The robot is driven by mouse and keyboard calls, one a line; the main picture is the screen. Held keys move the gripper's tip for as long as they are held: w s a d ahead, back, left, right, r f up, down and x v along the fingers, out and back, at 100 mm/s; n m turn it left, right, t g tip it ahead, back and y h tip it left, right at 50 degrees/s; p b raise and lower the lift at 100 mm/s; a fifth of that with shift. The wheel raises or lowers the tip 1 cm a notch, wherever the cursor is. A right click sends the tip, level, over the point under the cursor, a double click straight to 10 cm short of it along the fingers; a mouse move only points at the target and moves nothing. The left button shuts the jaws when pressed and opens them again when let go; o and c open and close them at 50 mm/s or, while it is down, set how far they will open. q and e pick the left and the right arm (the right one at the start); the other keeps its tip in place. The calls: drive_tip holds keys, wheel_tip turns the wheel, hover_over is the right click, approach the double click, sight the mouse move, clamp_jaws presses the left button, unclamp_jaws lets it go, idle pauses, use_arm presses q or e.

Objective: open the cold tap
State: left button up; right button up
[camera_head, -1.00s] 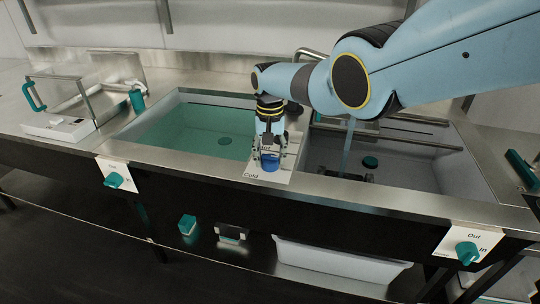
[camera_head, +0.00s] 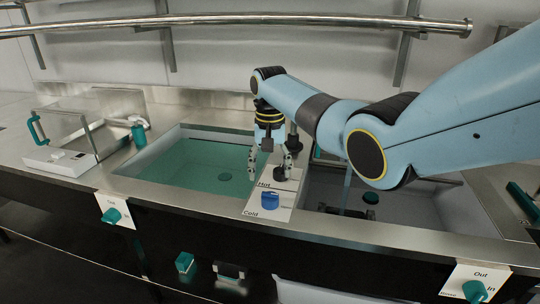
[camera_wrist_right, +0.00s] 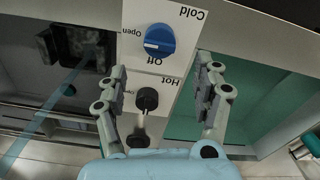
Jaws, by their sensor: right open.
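The cold tap is a blue knob (camera_head: 270,201) on a white plate marked Cold, between the two basins. In the right wrist view the blue knob (camera_wrist_right: 160,40) has a white mark running from its middle to the left, on the side of the Open label; Off is printed below it. My right gripper (camera_head: 270,168) is open and empty, behind and above the blue knob, apart from it. In the wrist view its fingers (camera_wrist_right: 162,85) stand on either side of the black hot knob (camera_wrist_right: 147,98). My left gripper is out of view.
The left basin (camera_head: 155,160) holds greenish liquid. A thin light-blue streak (camera_head: 346,188), like running water, shows over the right basin. Teal knobs stand on the front panel, left (camera_head: 111,216) and right (camera_head: 475,291). A metal rail (camera_head: 250,21) crosses above.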

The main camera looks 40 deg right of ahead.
sight(270, 193)
wheel_tip(270, 193, up, 4)
drive_tip(key=shift+r, duration=0.1)
idle(0.5)
